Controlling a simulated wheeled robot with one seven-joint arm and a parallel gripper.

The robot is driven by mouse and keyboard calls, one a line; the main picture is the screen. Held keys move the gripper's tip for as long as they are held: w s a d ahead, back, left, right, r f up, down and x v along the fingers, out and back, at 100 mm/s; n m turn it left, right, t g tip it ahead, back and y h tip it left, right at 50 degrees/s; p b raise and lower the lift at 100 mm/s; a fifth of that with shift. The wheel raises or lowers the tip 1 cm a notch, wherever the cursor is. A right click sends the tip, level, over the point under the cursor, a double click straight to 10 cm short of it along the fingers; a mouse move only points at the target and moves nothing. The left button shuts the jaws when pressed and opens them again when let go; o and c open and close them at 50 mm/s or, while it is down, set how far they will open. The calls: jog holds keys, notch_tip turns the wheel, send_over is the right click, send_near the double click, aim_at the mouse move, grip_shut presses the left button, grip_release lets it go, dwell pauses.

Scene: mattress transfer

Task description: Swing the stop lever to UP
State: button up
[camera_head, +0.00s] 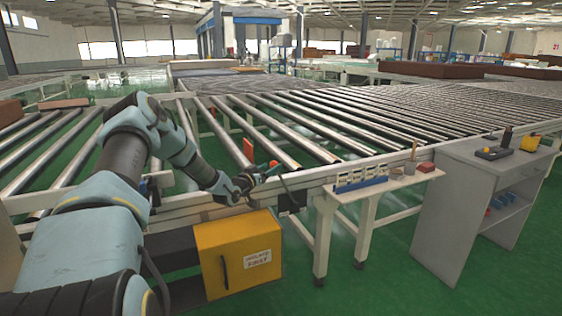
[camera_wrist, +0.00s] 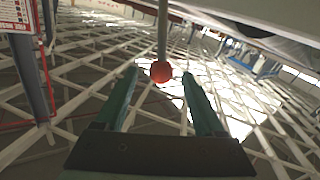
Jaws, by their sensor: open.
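The stop lever is a thin grey rod with a round red knob (camera_wrist: 161,72) at its end. In the wrist view the knob lies between the tips of my open gripper (camera_wrist: 160,74), with a gap to each finger. In the head view my gripper (camera_head: 262,173) is at the conveyor's side rail, and a small red spot beside its tips looks like the knob (camera_head: 273,163). An upright orange plate (camera_head: 248,147) shows between the rollers just behind. The lever's pivot and any UP mark are hidden or too small to make out.
A roller conveyor (camera_head: 300,115) fills the middle. A yellow box (camera_head: 240,255) stands below my gripper. A small white side table (camera_head: 390,183) with a rack and small items is to the right, then a grey cabinet (camera_head: 450,220). Green floor is open in front.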

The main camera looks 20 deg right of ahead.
jog(key=p+x, duration=0.1)
jog(key=x, duration=0.5)
jog(key=shift+w, duration=0.2)
jog(key=shift+d, duration=0.15)
jog(key=shift+c, duration=0.3)
grip_shut()
dwell(0.8)
